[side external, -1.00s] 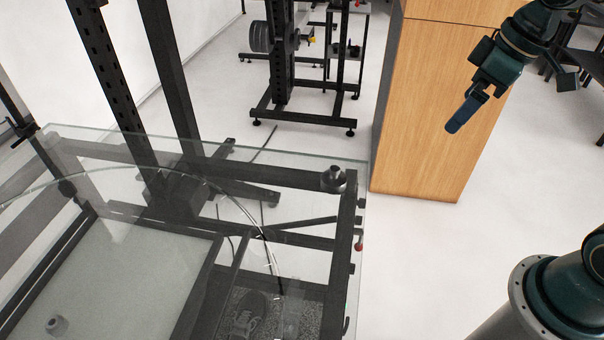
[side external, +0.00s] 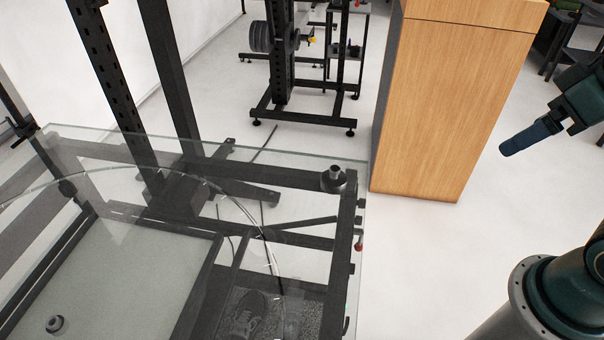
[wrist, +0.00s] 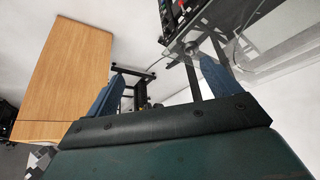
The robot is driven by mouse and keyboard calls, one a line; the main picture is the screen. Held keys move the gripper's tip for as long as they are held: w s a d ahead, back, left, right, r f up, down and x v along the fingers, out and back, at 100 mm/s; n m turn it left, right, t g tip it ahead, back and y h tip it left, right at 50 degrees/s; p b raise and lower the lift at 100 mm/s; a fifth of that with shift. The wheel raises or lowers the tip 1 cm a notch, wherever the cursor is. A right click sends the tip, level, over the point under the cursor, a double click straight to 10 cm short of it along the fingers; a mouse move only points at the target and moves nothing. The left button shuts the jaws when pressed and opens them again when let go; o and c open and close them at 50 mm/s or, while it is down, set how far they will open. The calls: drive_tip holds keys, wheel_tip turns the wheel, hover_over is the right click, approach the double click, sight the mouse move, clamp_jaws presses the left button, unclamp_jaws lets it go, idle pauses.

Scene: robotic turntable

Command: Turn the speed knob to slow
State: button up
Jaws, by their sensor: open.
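A dark grey knob with a round base (side external: 334,180) stands at the back right corner of the glass-topped turntable frame. It also shows small in the wrist view (wrist: 192,49), beside the right finger. I cannot read any slow or fast marking near it. My gripper (side external: 508,148) is in the air to the right of the knob, well apart from it. Its blue fingers point left and slightly down in the side view. In the wrist view the two fingers (wrist: 160,84) are wide apart with nothing between them.
The glass top (side external: 130,190) lies over a black frame. A small red part (side external: 358,246) sits on its right edge. A second small grey fitting (side external: 55,324) is at the lower left. A wooden cabinet (side external: 450,110) stands behind, between glass and arm.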

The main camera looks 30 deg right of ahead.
drive_tip(key=shift+w, duration=0.25)
drive_tip(key=c, duration=0.7)
drive_tip(key=shift+w+f, duration=0.15)
drive_tip(key=shift+w, duration=0.15)
drive_tip(key=shift+c, duration=0.5)
drive_tip(key=w+d+f+m+g+y, duration=0.2)
drive_tip(key=w+f+m+y, duration=0.15)
drive_tip(key=w+f, duration=0.45)
drive_tip(key=w+d+f+m+g+y, duration=0.1)
drive_tip(key=w+d+f+m+y, duration=0.1)
drive_tip(key=w+f+m, duration=0.5)
drive_tip(key=d+f+m+t+y, duration=0.2)
drive_tip(key=f+m, duration=0.5)
drive_tip(key=f, duration=0.6)
drive_tip(key=d+f+m+t+y, duration=0.2)
drive_tip(key=f+m+t, duration=0.3)
drive_tip(key=f, duration=0.8)
drive_tip(key=shift+w+d+m, duration=0.25)
drive_tip(key=shift+d+m, duration=0.25)
drive_tip(key=shift+m, duration=0.75)
drive_tip(key=shift+w+a+f, duration=0.1)
drive_tip(key=shift+f, duration=0.05)
drive_tip(key=x, duration=1.3)
drive_tip(key=shift+a, duration=0.25)
